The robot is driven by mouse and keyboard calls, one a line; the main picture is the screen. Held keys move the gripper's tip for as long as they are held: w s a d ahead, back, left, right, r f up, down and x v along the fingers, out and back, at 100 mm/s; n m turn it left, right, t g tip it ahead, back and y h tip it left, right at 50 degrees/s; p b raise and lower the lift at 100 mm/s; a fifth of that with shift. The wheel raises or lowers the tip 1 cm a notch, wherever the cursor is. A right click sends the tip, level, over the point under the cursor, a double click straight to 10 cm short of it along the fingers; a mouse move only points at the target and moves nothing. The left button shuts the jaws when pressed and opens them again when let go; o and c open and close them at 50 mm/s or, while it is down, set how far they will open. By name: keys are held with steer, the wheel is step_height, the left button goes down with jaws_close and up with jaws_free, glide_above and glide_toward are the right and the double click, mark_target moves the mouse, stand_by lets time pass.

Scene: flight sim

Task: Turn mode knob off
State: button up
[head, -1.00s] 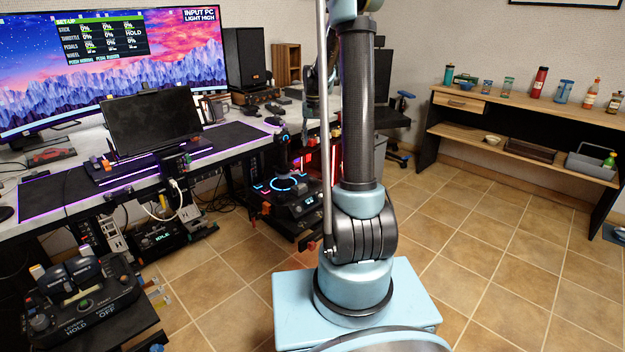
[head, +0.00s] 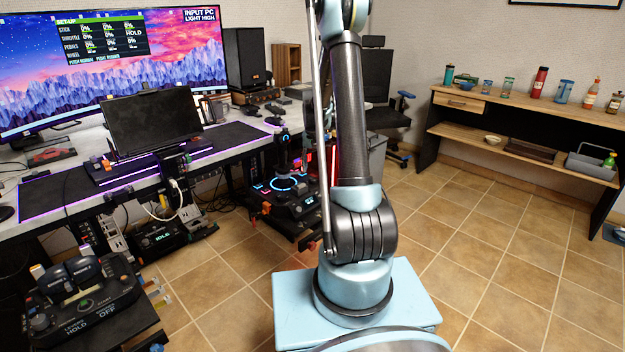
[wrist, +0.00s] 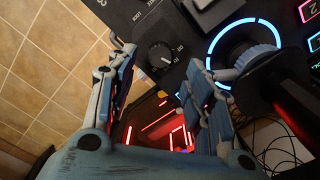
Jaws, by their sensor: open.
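A round black knob (wrist: 160,55) with a pale pointer mark sits on a dark panel at the upper middle of the wrist view. Small markings around it are too blurred to read for certain. My gripper (wrist: 157,56) is open and empty, with its two blue-grey fingers on either side of the knob in the picture. I see no clear contact, and the gap in depth is hard to judge. The knob is on the joystick unit (head: 300,205), which has a blue light ring and stands left of my arm in the head view. My gripper is hidden there.
The joystick (wrist: 255,62) stands close to the right finger, inside its blue ring. Red-lit parts show below the panel. In the head view a desk (head: 225,160) is left, a throttle unit (head: 80,300) lower left, and a shelf (head: 520,115) right. The tiled floor is open.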

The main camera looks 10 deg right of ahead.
mark_target(313, 178)
steer(key=shift+f, duration=2.85)
steer(key=shift+c, duration=0.2)
